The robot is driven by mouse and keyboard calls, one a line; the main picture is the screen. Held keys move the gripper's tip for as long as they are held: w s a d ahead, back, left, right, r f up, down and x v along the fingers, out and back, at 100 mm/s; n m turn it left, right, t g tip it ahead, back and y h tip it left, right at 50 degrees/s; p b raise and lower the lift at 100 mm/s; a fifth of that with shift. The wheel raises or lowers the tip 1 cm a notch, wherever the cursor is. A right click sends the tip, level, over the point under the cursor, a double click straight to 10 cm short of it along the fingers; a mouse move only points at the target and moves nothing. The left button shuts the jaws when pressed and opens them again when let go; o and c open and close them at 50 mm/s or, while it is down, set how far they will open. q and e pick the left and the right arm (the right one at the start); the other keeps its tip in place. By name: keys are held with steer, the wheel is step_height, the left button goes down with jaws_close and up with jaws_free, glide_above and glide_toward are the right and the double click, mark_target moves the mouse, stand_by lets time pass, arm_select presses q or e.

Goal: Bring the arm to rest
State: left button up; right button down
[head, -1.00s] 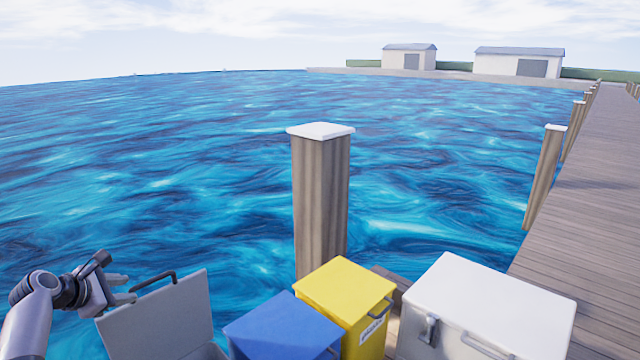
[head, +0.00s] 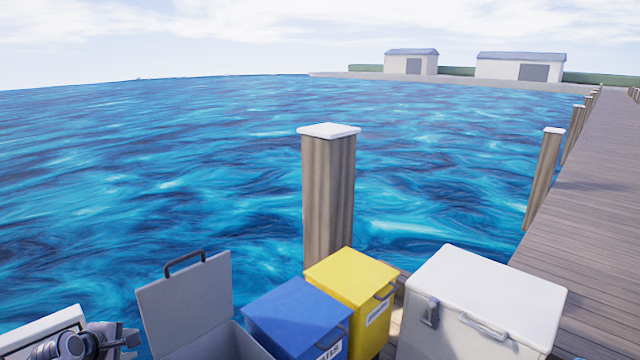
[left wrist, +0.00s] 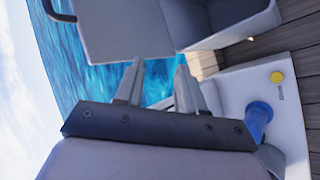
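My left gripper (head: 128,340) is low at the left edge of the head view, left of the open hatch. In the left wrist view its two fingers (left wrist: 160,72) stand apart with nothing between them. The grey hatch lid (head: 187,305) stands raised, with a dark handle (head: 185,263) on its top edge. The lid also shows in the left wrist view (left wrist: 125,30), apart from the fingers. My right gripper is in neither view.
A blue box (head: 297,315), a yellow box (head: 350,280) and a white chest (head: 485,300) stand right of the hatch. A wooden post (head: 328,200) rises behind them. In the left wrist view, a white surface bears a yellow cap (left wrist: 276,77) and a blue part (left wrist: 257,120).

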arm_select(q)
steer(key=s+d+f+m, duration=0.6)
steer(key=s+f+m, duration=0.1)
steer(key=s, duration=0.1)
steer(key=s+d+f+m+t+h, duration=0.1)
steer(key=s+d+f+m+h, duration=0.1)
steer(key=s+d+m, duration=1.2)
steer(key=s+d, duration=0.5)
steer(key=s, duration=0.2)
steer(key=shift+s+m, duration=0.3)
steer(key=shift+s, duration=0.05)
